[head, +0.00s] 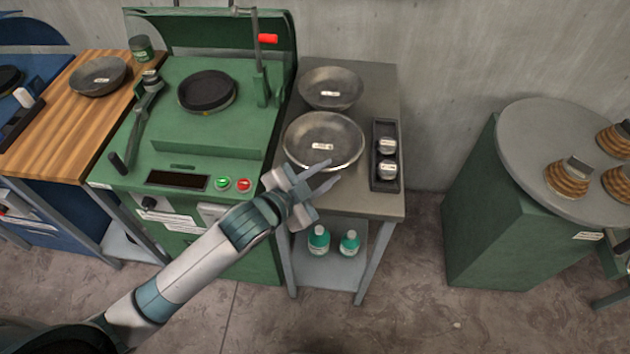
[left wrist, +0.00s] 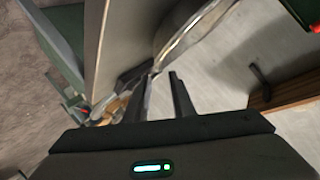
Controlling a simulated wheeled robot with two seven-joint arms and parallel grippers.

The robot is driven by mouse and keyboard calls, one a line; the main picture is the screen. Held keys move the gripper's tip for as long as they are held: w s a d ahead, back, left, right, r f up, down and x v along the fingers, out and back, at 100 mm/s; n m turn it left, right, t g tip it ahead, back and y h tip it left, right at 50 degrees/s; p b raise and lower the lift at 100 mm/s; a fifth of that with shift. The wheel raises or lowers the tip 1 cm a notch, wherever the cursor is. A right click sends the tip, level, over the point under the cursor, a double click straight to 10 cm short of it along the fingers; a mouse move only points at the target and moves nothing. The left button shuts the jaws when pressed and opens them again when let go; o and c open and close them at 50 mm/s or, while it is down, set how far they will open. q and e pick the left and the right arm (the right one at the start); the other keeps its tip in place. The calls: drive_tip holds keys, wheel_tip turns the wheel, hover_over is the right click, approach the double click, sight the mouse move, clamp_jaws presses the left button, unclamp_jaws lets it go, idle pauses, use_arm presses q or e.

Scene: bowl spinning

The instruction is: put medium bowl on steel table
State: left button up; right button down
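Two grey metal bowls are on the steel table (head: 376,95). The front bowl (head: 323,141) looks larger than the back bowl (head: 331,88). A third grey bowl (head: 97,75) is on the wooden-topped table at the far left. I cannot tell for sure which one is the medium bowl. My left gripper (head: 324,174) is at the front bowl's near edge with its fingers apart. In the left wrist view, a bowl's rim (left wrist: 195,32) reaches close to the gap between the fingers (left wrist: 160,95); I cannot tell if they touch it. My right gripper is not in view.
A green machine (head: 230,140) with a round dark plate (head: 207,90) and a red-handled lever (head: 267,39) stands left of the steel table. A dark tray (head: 384,158) with two small items is right of the bowls. Bottles (head: 318,240) stand on the lower shelf. A round table (head: 545,130) is at right.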

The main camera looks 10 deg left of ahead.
use_arm(q)
drive_tip(key=shift+v, duration=1.85)
drive_tip(key=shift+s, duration=0.1)
